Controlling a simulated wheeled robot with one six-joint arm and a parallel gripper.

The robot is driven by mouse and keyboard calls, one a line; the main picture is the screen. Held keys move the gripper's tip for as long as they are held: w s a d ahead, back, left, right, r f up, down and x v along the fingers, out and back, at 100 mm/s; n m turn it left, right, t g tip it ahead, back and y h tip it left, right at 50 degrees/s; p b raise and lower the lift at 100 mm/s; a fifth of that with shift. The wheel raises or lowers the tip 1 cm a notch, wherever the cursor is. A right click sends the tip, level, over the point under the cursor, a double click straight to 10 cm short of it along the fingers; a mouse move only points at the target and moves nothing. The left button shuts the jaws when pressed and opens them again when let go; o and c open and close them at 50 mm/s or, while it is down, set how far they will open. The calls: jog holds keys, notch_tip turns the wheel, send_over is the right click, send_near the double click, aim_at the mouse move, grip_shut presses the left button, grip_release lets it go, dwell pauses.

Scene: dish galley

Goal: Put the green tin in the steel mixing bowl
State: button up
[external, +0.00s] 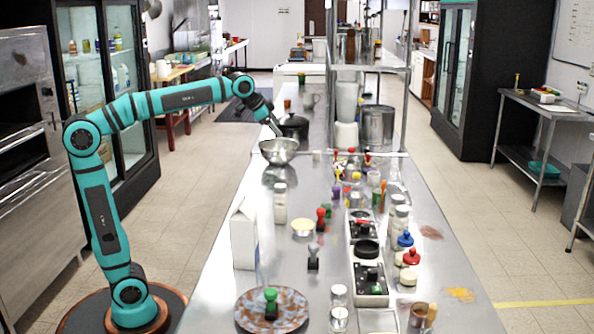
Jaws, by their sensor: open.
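The steel mixing bowl (279,157) stands on the steel counter, left of its middle, just in front of a dark pot. My gripper (277,132) is above the bowl's back rim, pointing down toward it, with its jaws open. The jaws are small in this view, and I see nothing held between them.
A dark pot (293,127) is close behind the bowl. Several small jars and stamps crowd the counter's right side.

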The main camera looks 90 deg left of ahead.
jog(key=s+d+t, duration=0.3)
jog(key=s+d, duration=0.2)
jog(key=d, duration=0.8)
jog(key=s+d+f+t+h, duration=0.2)
jog(key=s+d+t, duration=0.1)
jog(key=s+d, duration=0.5)
jog(key=s+d+f+m+t+h, duration=0.1)
jog(key=s+d+f+t, duration=0.2)
jog(key=s+d, duration=0.6)
jog(key=shift+s+d+t+h, duration=0.25)
jog(key=shift+d+t+h, duration=0.15)
jog(key=shift+d+t, duration=0.3)
